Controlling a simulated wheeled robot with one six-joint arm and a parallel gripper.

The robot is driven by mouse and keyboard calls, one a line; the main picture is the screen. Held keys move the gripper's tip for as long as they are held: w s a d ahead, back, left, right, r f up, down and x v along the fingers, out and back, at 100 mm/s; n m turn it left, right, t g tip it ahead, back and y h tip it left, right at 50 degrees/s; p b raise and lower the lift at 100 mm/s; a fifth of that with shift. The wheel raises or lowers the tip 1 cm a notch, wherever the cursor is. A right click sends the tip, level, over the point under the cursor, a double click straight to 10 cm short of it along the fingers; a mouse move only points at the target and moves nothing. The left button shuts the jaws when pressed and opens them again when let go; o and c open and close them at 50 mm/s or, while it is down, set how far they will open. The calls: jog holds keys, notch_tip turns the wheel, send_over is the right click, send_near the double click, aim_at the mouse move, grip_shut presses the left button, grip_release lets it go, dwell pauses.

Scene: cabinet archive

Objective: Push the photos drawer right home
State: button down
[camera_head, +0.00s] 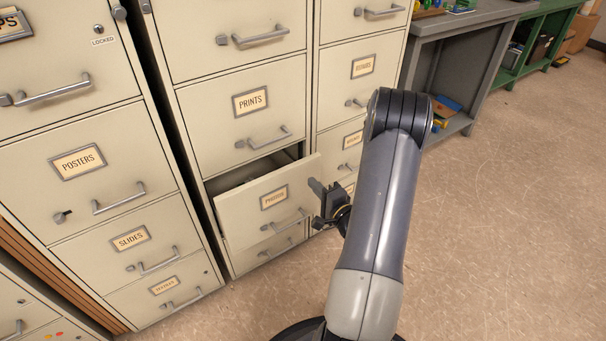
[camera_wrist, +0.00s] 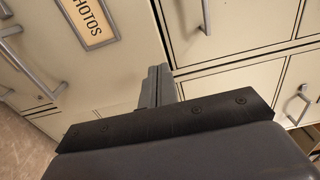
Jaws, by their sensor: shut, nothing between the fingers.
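The photos drawer (camera_head: 238,208) stands pulled out of the middle cabinet, below the prints drawer (camera_head: 222,113), with a dark gap showing above its front. Its label reads PHOTOS in the wrist view (camera_wrist: 88,20), and its bar handle (camera_head: 286,222) is below the label. My gripper (camera_head: 314,188) is shut and empty, close to the right edge of the drawer front. In the wrist view its closed fingers (camera_wrist: 156,84) point toward the right part of that front. I cannot tell whether they touch it.
A closed drawer (camera_head: 270,251) lies below the photos drawer. Another cabinet with a posters drawer (camera_head: 108,182) stands to the left. A grey workbench (camera_head: 440,50) is at the back right. The floor (camera_head: 500,210) to the right is clear.

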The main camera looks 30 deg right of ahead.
aim_at(297, 167)
jog(key=w, duration=0.6)
jog(key=shift+w+b, duration=0.1)
jog(key=shift+b, duration=0.2)
jog(key=shift+a, duration=0.1)
